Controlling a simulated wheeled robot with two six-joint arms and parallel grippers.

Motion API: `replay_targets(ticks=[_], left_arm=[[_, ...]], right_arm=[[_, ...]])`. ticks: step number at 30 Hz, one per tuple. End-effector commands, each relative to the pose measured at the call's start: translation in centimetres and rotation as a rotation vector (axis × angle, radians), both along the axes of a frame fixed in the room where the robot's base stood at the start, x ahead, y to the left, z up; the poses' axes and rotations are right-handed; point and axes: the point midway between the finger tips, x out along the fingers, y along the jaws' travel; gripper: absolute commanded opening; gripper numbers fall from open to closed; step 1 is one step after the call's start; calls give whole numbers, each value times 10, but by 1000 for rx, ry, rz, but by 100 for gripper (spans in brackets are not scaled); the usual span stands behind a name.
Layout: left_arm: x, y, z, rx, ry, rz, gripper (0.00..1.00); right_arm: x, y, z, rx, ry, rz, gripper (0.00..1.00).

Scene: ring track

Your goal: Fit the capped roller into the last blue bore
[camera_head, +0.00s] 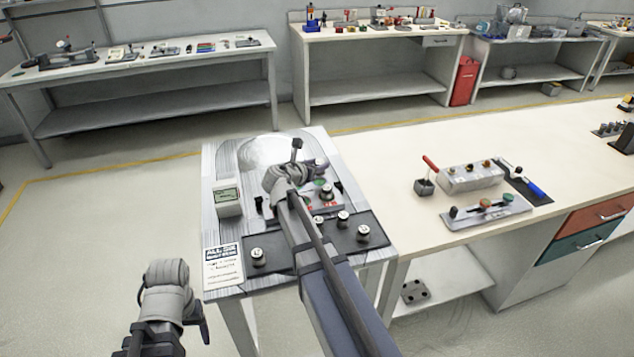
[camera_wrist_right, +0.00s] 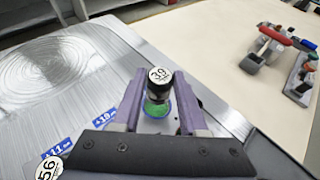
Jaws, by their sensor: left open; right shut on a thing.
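A dark capped roller (camera_wrist_right: 160,92) with a white top marked "39" stands between the purple fingers of my right gripper (camera_wrist_right: 159,76), which is shut on it. Just below it is a green disc (camera_wrist_right: 155,109) with a blue rim (camera_wrist_right: 143,119) partly showing. I cannot tell whether the roller touches or enters it. In the head view my right arm reaches over the grey worktop (camera_head: 222,160) and hides part of the fixture (camera_head: 327,199). My left gripper (camera_head: 203,318) is open and empty, low at the left beside the worktop, its fingers barely visible.
A dark tray (camera_head: 286,258) on the worktop holds several white-topped rollers (camera_head: 363,234). A long bench (camera_head: 400,180) with tools adjoins on the right. Floor at the left is clear.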

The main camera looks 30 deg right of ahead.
Motion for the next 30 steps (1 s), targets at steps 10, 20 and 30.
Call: replay_targets(ticks=[10, 20, 30], left_arm=[[0, 0, -22, 0, 0, 0, 72], [0, 0, -36, 0, 0, -1, 72], [0, 0, -39, 0, 0, -1, 72]], right_arm=[[0, 0, -22, -1, -1, 0, 0], [0, 0, -36, -1, -1, 0, 0], [0, 0, -39, 0, 0, 0, 51]])
